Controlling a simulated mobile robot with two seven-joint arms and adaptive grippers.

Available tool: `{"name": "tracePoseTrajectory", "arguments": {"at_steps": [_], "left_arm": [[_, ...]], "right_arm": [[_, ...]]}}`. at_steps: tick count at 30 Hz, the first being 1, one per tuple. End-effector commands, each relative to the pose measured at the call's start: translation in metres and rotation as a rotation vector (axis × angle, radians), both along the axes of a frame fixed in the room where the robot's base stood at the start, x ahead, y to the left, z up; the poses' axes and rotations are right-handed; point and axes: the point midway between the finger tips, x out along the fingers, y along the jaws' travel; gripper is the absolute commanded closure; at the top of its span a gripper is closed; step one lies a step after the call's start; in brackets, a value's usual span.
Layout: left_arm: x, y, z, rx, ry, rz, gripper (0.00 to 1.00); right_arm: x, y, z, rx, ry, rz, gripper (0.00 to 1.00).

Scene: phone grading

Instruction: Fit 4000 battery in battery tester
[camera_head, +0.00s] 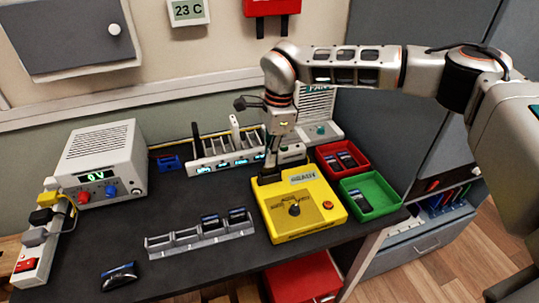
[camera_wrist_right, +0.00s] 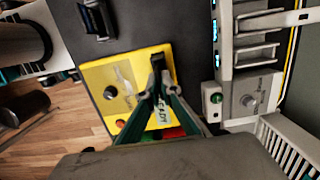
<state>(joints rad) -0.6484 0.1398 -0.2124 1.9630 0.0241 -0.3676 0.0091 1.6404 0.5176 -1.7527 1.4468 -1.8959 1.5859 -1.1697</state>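The yellow battery tester (camera_head: 283,222) stands on the dark bench with a small label or screen that seems to read READY, a dial and a red button. My right gripper (camera_head: 270,170) points down over the tester's back left part. In the right wrist view the two fingers (camera_wrist_right: 160,80) reach over the tester (camera_wrist_right: 95,75), their tips close together. A small dark shape shows at the tips; I cannot tell whether it is a battery. Dark batteries sit in the grey rack (camera_head: 186,242), one (camera_head: 210,223) beside another (camera_head: 237,215). Their capacity print is unreadable. My left gripper is out of view.
A red tray (camera_head: 327,150) and a green tray (camera_head: 386,188) with dark items stand right of the tester. A white charging rack (camera_head: 196,168) is behind. A power supply (camera_head: 103,150) is at left. A dark item (camera_head: 119,277) lies near the front edge.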

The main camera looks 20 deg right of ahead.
Motion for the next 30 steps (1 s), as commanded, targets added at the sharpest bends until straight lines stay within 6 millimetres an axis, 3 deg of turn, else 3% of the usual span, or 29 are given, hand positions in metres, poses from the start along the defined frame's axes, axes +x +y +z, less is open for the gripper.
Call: {"name": "tracePoseTrajectory", "arguments": {"at_steps": [28, 30], "left_arm": [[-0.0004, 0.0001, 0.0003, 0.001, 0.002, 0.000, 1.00], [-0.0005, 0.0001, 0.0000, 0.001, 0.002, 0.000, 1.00]], "right_arm": [[0.0000, 0.0003, -0.0078, 0.000, 0.000, 0.000, 1.00], [0.0001, 0.0004, -0.0080, 0.000, 0.000, 0.000, 0.83]]}}
